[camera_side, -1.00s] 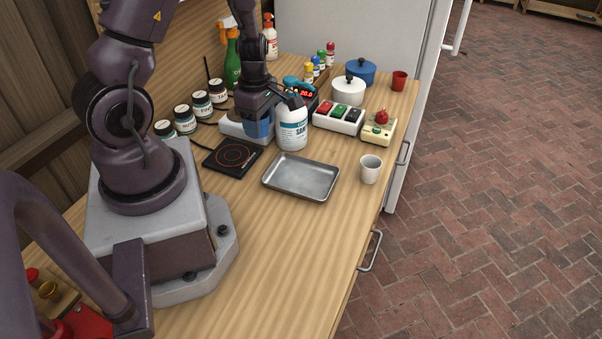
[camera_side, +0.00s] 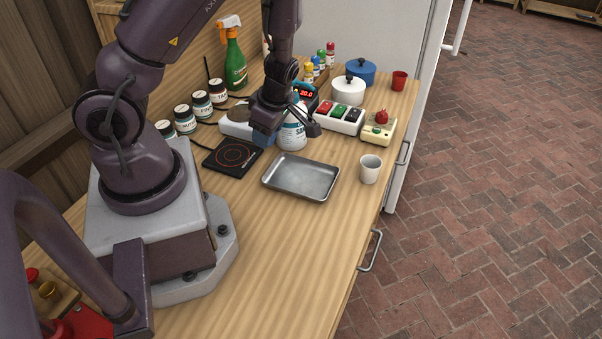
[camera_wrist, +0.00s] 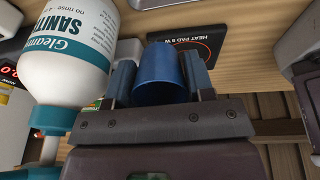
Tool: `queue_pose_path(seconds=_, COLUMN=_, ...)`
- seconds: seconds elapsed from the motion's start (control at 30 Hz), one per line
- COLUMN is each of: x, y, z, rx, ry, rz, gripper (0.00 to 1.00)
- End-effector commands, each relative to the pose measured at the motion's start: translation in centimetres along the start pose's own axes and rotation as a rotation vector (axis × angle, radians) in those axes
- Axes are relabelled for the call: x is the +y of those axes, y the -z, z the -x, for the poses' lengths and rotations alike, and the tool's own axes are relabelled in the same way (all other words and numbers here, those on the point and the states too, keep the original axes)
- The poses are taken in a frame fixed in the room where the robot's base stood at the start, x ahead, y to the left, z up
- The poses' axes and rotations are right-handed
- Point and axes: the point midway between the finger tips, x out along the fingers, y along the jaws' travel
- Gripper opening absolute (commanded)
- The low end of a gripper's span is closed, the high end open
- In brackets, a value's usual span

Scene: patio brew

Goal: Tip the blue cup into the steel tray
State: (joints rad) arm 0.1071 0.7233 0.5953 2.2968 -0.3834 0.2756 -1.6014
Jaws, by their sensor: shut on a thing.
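The blue cup (camera_wrist: 158,72) is between the two fingers of my gripper (camera_wrist: 158,85) in the wrist view, and the gripper is shut on it. In the side view the blue cup (camera_side: 262,138) shows only in part below my gripper (camera_side: 268,128), behind and left of the steel tray. The steel tray (camera_side: 302,192) lies flat on the table, and its floor looks empty. The cup's contents are hidden.
A white sanitizer bottle (camera_side: 292,128) stands close beside my gripper. The black heat pad (camera_side: 232,158) lies left of the tray. A white cup (camera_side: 370,169) stands right of the tray. A switch box (camera_side: 338,119) is behind. The table in front of the tray is clear.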

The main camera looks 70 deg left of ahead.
Motion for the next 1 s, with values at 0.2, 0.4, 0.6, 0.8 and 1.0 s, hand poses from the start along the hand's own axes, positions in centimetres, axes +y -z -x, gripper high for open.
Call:
queue_pose_path(seconds=0.2, x=-0.4, y=-1.5, z=-0.9, rx=0.12, ry=-0.031, rz=-0.009, gripper=0.23)
queue_pose_path(seconds=0.4, x=-0.6, y=-2.3, z=-0.6, rx=0.221, ry=-0.06, rz=-0.009, gripper=0.23)
queue_pose_path(seconds=0.6, x=-1.0, y=-4.0, z=-1.7, rx=0.359, ry=-0.095, rz=-0.012, gripper=0.23)
queue_pose_path(seconds=0.8, x=-1.1, y=-4.4, z=-0.8, rx=0.556, ry=-0.149, rz=-0.009, gripper=0.23)
queue_pose_path(seconds=1.0, x=-0.9, y=-3.8, z=1.4, rx=0.676, ry=-0.177, rz=-0.005, gripper=0.23)
